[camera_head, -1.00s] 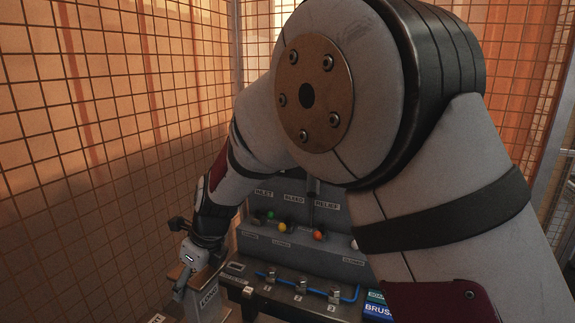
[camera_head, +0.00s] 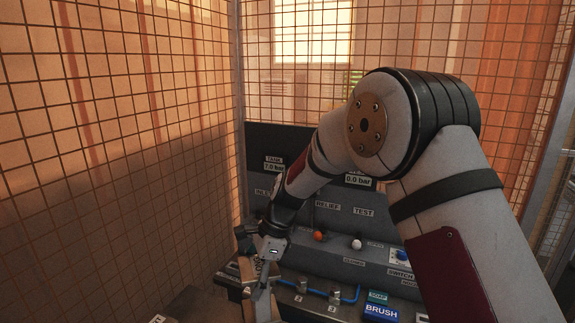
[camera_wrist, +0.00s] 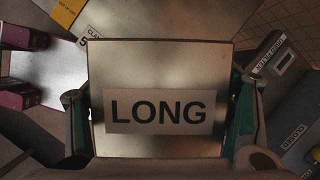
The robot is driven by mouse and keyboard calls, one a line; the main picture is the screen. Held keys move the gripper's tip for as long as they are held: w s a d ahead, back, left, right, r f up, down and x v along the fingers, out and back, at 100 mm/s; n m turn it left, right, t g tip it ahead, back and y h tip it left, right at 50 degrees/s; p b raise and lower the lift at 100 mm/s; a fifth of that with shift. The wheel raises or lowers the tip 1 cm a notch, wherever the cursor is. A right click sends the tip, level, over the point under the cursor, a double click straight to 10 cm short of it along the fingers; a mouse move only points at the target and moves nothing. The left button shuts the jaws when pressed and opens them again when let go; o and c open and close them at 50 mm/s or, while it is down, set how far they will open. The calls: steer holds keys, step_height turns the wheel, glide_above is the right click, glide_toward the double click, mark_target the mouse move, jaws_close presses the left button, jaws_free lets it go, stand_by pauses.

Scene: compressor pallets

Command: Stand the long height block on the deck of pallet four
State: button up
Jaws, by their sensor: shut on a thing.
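The long height block (camera_wrist: 160,70) is a metallic block with a white label reading LONG, and it fills the middle of the wrist view. My gripper (camera_wrist: 160,120) is shut on it, with one teal-padded finger along each side. In the head view my gripper (camera_head: 264,280) is in front of the left part of the console, and the block (camera_head: 263,304) hangs below it, partly cut off by the frame's lower edge. I cannot make out pallet four or its deck in either view.
A console with labelled valves and a blue pipe (camera_head: 345,298) stands just right of my gripper. SOAP and BRUSH (camera_head: 381,313) blocks lie at its front. A mesh fence (camera_head: 110,130) closes the left and back. Purple parts (camera_wrist: 22,95) on a pale surface show at the wrist view's left.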

steer(key=w+d+f+n+g+h, duration=0.1)
steer(key=d+f+n+g+h, duration=0.15)
steer(key=d+n, duration=0.75)
steer(key=d+f+n+g+h, duration=0.1)
steer(key=d+f+n+h, duration=0.3)
steer(key=d, duration=1.3)
steer(key=w+f+y+b, duration=0.1)
steer(key=w, duration=0.1)
steer(key=w+f+y+b, duration=0.1)
steer(key=b, duration=0.1)
steer(key=shift+w+d+f+n, duration=0.1)
steer(key=shift+w+f+n, duration=0.25)
steer(key=shift+n, duration=0.05)
steer(key=shift+r, duration=0.2)
